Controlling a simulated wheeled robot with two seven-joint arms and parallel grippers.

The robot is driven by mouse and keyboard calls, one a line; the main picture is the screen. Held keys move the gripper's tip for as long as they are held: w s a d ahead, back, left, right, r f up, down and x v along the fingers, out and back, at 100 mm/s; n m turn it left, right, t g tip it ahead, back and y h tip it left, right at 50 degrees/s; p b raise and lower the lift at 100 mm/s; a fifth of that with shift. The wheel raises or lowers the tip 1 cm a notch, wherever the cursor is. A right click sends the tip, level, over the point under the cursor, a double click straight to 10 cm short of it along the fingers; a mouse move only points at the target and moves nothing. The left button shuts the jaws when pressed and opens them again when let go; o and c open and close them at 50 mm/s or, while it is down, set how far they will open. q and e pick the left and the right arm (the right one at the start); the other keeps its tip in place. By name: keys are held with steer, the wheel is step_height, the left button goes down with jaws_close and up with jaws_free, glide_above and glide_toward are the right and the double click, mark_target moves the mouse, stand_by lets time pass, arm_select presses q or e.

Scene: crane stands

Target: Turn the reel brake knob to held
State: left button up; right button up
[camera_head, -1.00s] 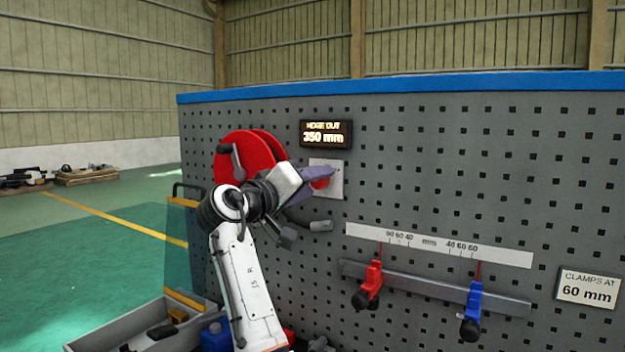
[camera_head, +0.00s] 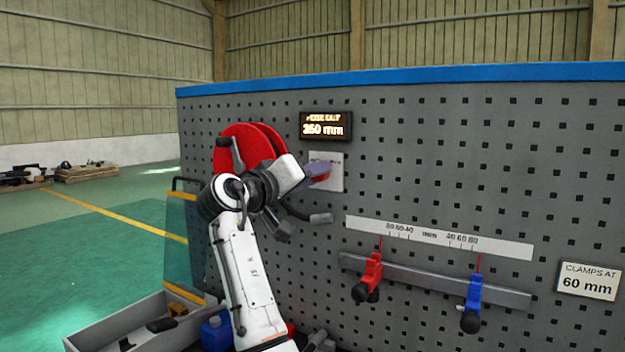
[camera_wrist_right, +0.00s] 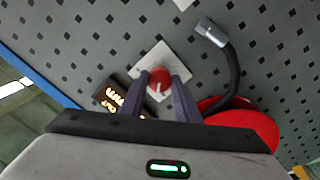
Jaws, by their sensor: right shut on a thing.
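The red reel brake knob (camera_head: 323,178) sits on a pale square plate (camera_head: 338,172) on the pegboard. My right gripper (camera_head: 314,171) is at the plate, with its purple-grey fingers shut on the knob. In the right wrist view the knob (camera_wrist_right: 159,77) shows between the two fingertips of my right gripper (camera_wrist_right: 160,82), in front of the plate (camera_wrist_right: 172,62). The red hose reel (camera_head: 232,137) is behind my right arm, partly hidden. Any marks on the plate are too small or covered to read. My left gripper is not in view.
A display (camera_head: 326,126) above the plate reads 350 mm. A red clamp (camera_head: 370,275) and a blue clamp (camera_head: 472,302) hang on a rail lower right. A grey tray (camera_head: 115,325) is lower left.

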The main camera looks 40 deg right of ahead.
steer(key=shift+m+b, duration=3.5)
steer(key=shift+m, duration=4.5)
steer(key=shift+y, duration=0.3)
steer(key=o, duration=1)
steer(key=shift+o, duration=0.2)
steer(key=b+v, duration=0.1)
steer(key=v, duration=0.9)
steer(key=shift+s+a+b, duration=0.15)
steer(key=shift+s+b, duration=0.1)
steer(key=shift+b, duration=0.05)
